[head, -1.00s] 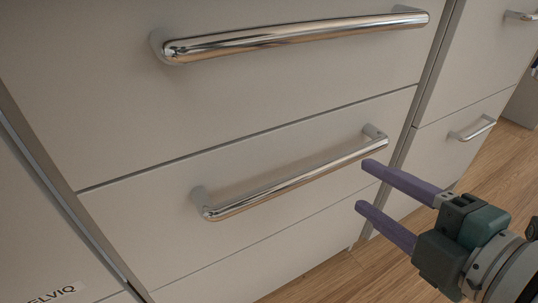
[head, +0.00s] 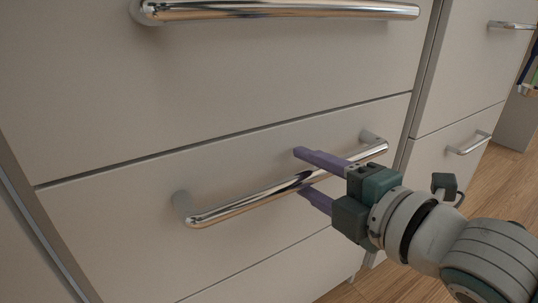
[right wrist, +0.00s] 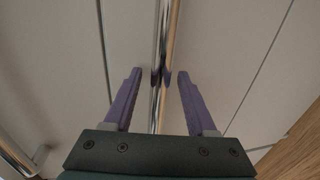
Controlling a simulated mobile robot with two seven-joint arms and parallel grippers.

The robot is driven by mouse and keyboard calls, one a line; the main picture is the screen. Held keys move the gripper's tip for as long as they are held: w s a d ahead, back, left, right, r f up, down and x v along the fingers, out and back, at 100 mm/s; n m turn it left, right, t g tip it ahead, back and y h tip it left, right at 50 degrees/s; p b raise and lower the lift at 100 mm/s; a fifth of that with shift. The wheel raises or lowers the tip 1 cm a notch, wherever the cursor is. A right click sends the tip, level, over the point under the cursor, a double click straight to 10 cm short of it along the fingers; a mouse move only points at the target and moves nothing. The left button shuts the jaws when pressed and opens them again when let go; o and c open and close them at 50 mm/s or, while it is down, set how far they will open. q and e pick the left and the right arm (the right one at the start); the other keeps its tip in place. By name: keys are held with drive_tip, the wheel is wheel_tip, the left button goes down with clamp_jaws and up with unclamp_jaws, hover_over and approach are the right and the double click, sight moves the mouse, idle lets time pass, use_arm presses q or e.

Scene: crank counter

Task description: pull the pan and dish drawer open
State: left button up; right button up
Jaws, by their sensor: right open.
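The drawer front (head: 130,190) is light grey and looks closed, flush with the fronts around it. Its handle (head: 240,207) is a shiny chrome bar across the middle of the head view. My right gripper (head: 302,172) is open, with one purple finger above the bar and the other below it. In the right wrist view the bar (right wrist: 160,100) runs between the two open fingers (right wrist: 155,90), with a gap on each side. My left gripper is not in view.
Another drawer with a thick chrome handle (head: 280,11) is above. To the right are more fronts with small handles (head: 468,143). Wooden floor (head: 495,195) shows at the lower right.

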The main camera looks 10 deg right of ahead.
drive_tip(key=shift+c, duration=0.3)
clamp_jaws()
idle(1.1)
